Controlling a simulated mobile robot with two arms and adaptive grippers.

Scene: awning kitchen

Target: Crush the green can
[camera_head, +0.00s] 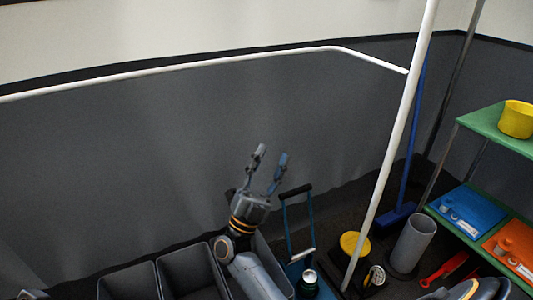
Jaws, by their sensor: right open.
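My right gripper (271,154) points upward in front of the grey wall, its two fingers spread open with nothing between them. A small can with a pale silver top and a dark, greenish side (308,289) stands at the bottom, below and right of the gripper. It is cut off by the frame edge. A blue frame with a black handle bar (296,190) rises behind the can, with a blue base at its foot. The gripper is apart from both, up and left of them.
Grey open bins (186,272) stand at the bottom left. A white pole (392,150) rises right of the handle frame.

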